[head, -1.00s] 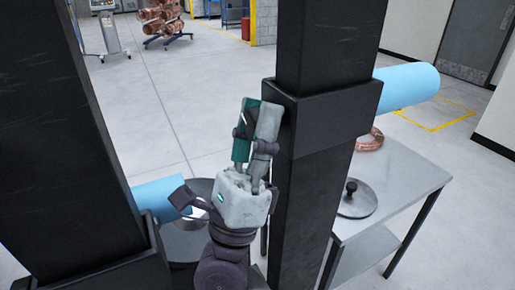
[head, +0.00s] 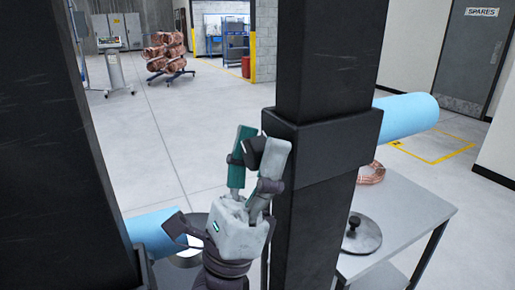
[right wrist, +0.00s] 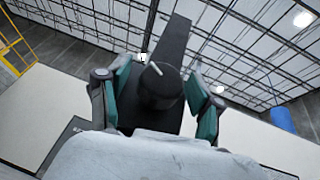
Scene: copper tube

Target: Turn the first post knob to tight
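A tall black post (head: 325,150) with a wider collar stands right of center in the head view. My right gripper (head: 262,142) is upright at the left side of this post. A dark knob (head: 252,152) shows between its fingers. In the right wrist view, the round black knob (right wrist: 160,88) with a pale line on it sits between the two green-sided fingers of my right gripper (right wrist: 158,85), with the post (right wrist: 172,45) behind it. The fingers stand apart, with a small gap to the knob on each side. My left gripper is not in view.
A second black post (head: 60,150) stands at the left. Light blue cylinders (head: 407,113) stick out beside the posts. A grey table (head: 415,200) at the right holds a round dark lid (head: 362,235) and a copper coil (head: 372,173). Open floor lies behind.

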